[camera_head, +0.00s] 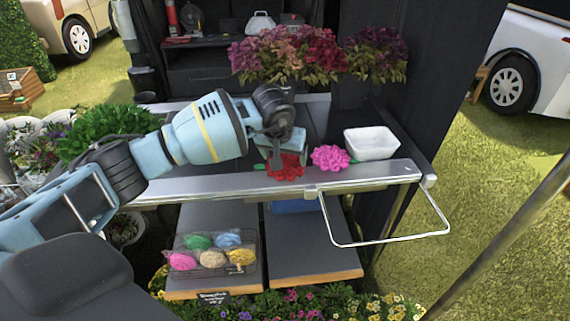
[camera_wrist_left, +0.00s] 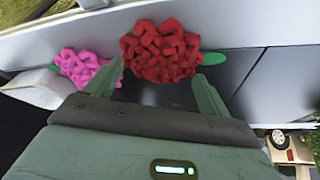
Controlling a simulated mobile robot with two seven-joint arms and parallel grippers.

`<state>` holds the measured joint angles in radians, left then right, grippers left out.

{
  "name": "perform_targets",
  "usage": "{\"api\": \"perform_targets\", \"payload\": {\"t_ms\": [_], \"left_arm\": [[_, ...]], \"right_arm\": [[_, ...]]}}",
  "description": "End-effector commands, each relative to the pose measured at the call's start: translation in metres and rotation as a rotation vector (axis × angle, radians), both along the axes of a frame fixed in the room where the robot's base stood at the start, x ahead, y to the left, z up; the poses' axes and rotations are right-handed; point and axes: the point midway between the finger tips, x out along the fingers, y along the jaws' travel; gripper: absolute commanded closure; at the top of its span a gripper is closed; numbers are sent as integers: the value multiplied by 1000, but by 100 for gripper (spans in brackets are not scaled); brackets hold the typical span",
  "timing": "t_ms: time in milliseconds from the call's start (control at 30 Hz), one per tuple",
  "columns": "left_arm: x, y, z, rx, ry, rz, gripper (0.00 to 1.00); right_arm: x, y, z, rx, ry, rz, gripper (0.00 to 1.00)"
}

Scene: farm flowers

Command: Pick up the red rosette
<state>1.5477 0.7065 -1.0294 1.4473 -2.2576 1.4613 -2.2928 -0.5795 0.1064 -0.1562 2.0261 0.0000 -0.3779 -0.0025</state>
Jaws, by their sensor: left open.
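The red rosette (camera_head: 286,168) lies on the dark shelf top close to its metal front edge. In the left wrist view the red rosette (camera_wrist_left: 162,52) sits just beyond and between my fingertips, with a bit of green at its right side. My left gripper (camera_head: 277,150) is above and just behind the rosette in the head view and hides part of it. In the left wrist view my left gripper (camera_wrist_left: 158,82) is open, its two fingers apart and nothing held between them. My right gripper is not in view.
A pink rosette (camera_head: 331,157) lies just right of the red one, and a white tub (camera_head: 371,143) stands beyond it. Potted flowers (camera_head: 290,55) stand behind. A wire basket (camera_head: 212,262) with several coloured balls sits on the lower shelf. A metal rail (camera_head: 390,240) sticks out in front.

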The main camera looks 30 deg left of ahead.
Motion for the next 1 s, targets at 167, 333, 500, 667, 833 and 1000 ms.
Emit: {"api": "perform_targets", "payload": {"t_ms": [167, 333, 500, 667, 833, 1000], "left_arm": [[7, 2, -18, -2, 2, 1, 19], [9, 2, -21, -1, -1, 0, 19], [8, 2, -20, -1, -1, 0, 25], [8, 2, -20, -1, -1, 0, 46], [8, 2, -20, -1, -1, 0, 67], [8, 2, -20, -1, -1, 1, 67]], "right_arm": [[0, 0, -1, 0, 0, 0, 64], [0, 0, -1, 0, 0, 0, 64], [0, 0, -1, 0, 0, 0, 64], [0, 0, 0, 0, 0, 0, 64], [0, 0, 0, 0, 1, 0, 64], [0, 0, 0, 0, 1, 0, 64]]}}
